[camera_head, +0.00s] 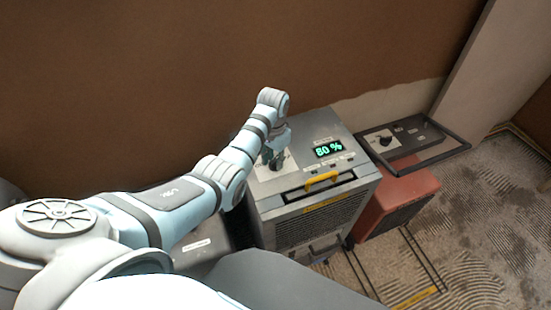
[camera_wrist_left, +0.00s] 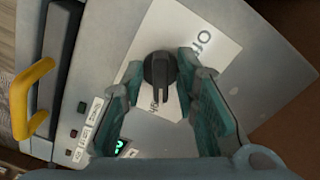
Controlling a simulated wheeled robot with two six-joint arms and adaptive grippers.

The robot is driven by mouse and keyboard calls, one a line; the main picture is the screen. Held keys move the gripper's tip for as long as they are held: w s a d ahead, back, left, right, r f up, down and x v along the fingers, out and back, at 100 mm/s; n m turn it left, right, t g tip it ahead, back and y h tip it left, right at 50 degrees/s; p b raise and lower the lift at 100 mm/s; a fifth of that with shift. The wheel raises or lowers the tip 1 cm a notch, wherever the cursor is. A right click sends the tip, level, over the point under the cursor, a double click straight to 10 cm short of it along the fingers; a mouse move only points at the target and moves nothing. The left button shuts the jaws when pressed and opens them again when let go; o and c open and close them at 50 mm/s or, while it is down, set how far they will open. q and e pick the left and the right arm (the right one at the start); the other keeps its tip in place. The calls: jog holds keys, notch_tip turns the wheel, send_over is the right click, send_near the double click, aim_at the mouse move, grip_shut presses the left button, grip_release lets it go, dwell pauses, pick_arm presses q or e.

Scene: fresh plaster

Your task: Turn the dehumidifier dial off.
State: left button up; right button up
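The grey dehumidifier (camera_head: 320,212) stands by the wall, with a green display (camera_head: 328,149) reading 80 % on its top. Its black dial (camera_wrist_left: 160,70) sits on a white label plate (camera_wrist_left: 215,50) in the left wrist view. The plate shows the letters "Of" on one side; other lettering is partly hidden. The dial's ridge points toward the bottom of that view. My left gripper (camera_wrist_left: 160,78) is open, with its teal fingertips on either side of the dial. I cannot tell whether they touch it. In the head view the left gripper (camera_head: 273,156) largely hides the dial. My right gripper is not in view.
A yellow handle (camera_head: 322,181) is on the dehumidifier's front edge. To the right stands a red machine (camera_head: 405,195) with its own knob (camera_head: 385,141) and a black frame. The brown wall is close behind. Patterned floor (camera_head: 480,220) lies open at right.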

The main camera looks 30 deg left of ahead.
pick_arm(q)
grip_shut()
